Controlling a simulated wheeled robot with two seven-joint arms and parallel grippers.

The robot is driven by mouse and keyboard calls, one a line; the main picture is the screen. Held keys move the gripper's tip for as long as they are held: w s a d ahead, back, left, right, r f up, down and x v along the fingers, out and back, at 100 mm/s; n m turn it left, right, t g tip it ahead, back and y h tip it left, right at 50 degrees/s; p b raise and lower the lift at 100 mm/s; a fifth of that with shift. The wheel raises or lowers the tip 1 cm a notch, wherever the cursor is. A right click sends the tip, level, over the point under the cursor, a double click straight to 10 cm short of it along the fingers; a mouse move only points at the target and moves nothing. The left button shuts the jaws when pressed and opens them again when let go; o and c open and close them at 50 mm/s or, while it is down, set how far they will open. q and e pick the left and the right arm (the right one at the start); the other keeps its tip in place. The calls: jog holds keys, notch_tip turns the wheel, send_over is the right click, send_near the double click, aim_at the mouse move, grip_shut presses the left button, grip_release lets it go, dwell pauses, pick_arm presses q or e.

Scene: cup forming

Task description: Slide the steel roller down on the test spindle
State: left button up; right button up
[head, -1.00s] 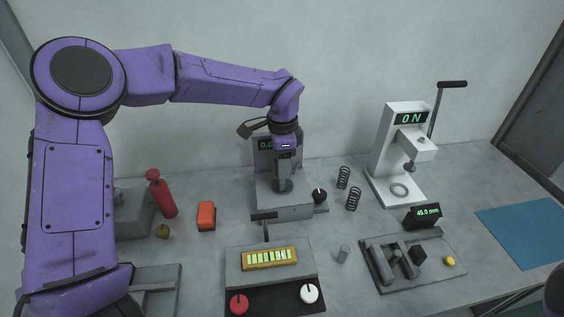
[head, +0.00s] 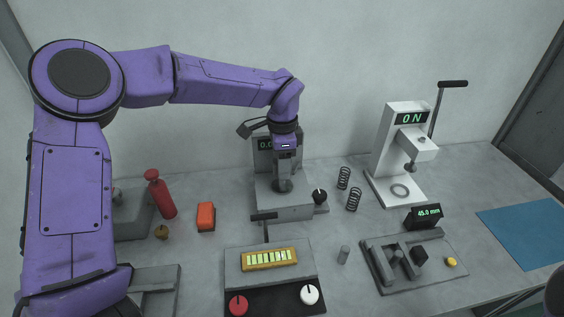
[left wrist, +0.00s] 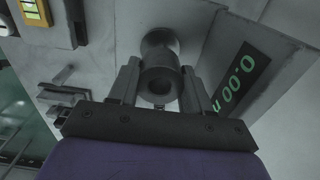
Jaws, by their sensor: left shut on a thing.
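My left gripper (head: 284,172) points down over the grey test machine (head: 293,212) at the back middle of the bench. In the left wrist view its fingers (left wrist: 158,88) are closed around a dark steel roller (left wrist: 160,78) with a round hole in its end. A wider grey round part (left wrist: 160,40) shows just beyond the roller. I cannot tell how far the roller sits on the spindle, as the gripper hides it in the head view. The machine's green display also shows in the left wrist view (left wrist: 236,86).
A black knob (head: 320,196) is on the machine's right side. Two springs (head: 353,199) and a white press (head: 392,160) stand to the right. A control box (head: 270,280) is in front. A red bottle (head: 161,196) and an orange block (head: 206,217) are to the left.

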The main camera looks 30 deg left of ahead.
pick_arm(q)
jog(key=shift+f+b, duration=2.25)
jog(key=shift+f, duration=0.1)
dwell(0.7)
dwell(0.5)
jog(key=o, duration=1.6)
jog(key=shift+r, duration=0.1)
jog(key=shift+r+p, duration=2.35)
jog(key=shift+r, duration=1.6)
jog(key=shift+f, duration=0.1)
